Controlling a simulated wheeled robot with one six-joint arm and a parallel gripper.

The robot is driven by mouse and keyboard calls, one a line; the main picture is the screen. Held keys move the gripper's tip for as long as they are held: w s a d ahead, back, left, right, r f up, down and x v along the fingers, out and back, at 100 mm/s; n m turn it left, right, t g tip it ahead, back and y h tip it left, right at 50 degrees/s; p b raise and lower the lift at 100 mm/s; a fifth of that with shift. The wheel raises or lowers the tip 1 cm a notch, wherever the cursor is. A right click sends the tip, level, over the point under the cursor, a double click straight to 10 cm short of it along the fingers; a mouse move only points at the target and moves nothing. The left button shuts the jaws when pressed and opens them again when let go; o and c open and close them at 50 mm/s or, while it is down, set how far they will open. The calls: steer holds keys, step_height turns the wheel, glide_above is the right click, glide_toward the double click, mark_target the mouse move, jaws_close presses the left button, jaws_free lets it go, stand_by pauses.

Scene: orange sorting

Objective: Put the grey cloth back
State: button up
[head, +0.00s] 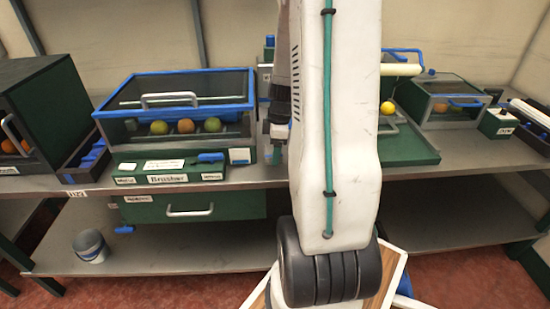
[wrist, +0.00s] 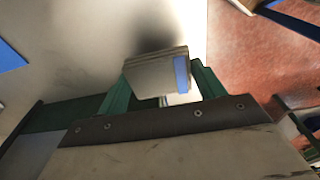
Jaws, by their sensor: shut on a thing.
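My gripper (wrist: 163,88) shows in the wrist view with its two green fingers on either side of a pale grey, folded block-like thing with a blue patch. This appears to be the grey cloth (wrist: 152,70), and the gripper is shut on it. A dark shadow lies on the pale surface just beyond it. Whether the cloth touches that surface, I cannot tell. In the head view my white arm covers the middle, and I cannot make out the cloth there.
A green case with a blue-edged clear lid (head: 175,100) holds several fruits on the bench. A green tray (head: 408,150) with a yellow ball above it stands right of my arm. A grey bucket (head: 90,245) stands on the lower shelf (head: 190,250), which has free room.

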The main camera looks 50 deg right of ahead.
steer(key=shift+s+f, duration=0.1)
steer(key=shift+f, duration=1.7)
steer(key=o, duration=1)
steer(key=shift+f, duration=0.15)
steer(key=shift+o, duration=0.2)
